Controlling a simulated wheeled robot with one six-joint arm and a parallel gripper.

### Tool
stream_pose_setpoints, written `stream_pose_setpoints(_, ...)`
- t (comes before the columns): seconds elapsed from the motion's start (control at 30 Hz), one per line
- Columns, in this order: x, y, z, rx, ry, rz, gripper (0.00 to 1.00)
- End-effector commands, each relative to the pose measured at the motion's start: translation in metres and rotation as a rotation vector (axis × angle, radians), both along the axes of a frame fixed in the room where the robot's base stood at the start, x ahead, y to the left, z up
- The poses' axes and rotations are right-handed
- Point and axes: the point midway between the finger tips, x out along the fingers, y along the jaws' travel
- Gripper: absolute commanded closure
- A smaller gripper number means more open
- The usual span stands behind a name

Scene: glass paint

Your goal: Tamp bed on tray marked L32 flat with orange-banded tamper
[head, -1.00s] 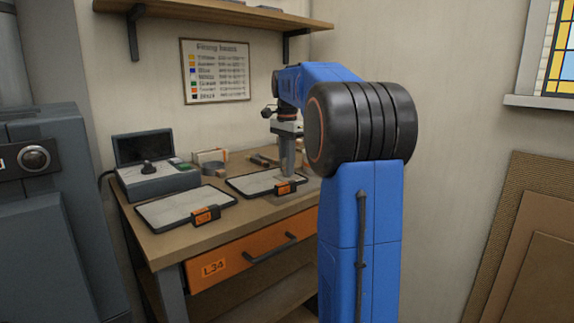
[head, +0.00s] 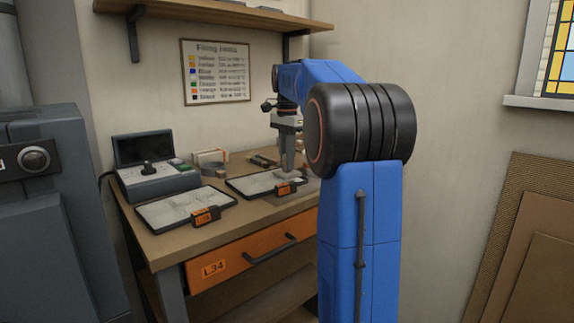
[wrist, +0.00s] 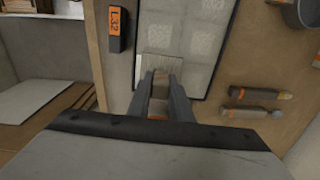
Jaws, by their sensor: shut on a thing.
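The tray marked L32 (wrist: 164,12) lies below my gripper in the wrist view, its orange L32 tag (wrist: 118,25) at upper left. Its pale bed (wrist: 205,42) shows several lighter squarish patches. My gripper (wrist: 162,82) is shut on a tamper (wrist: 157,66), whose pale square face shows beyond the fingertips over the bed's near left part. A little orange shows between the fingers; most of the handle is hidden. In the head view my gripper (head: 290,160) is above the right-hand tray (head: 240,187). I cannot tell whether the tamper touches the bed.
A second tray (head: 157,222) with an orange tag lies to the left on the bench. Behind it stands a grey control box (head: 158,182). Two orange-banded tools (wrist: 260,93) (wrist: 250,112) and a round container (wrist: 305,12) lie right of the tray in the wrist view.

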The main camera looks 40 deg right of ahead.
Motion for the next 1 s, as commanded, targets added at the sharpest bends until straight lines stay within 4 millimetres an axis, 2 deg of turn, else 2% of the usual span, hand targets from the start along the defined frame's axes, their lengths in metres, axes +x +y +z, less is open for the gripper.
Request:
stream_pose_setpoints(0.47, 0.0, 0.003, 0.002, 0.0, 0.0, 0.001, 0.99)
stream_pose_setpoints(1.0, 0.002, 0.045, 0.001, 0.0, 0.0, 0.002, 0.99)
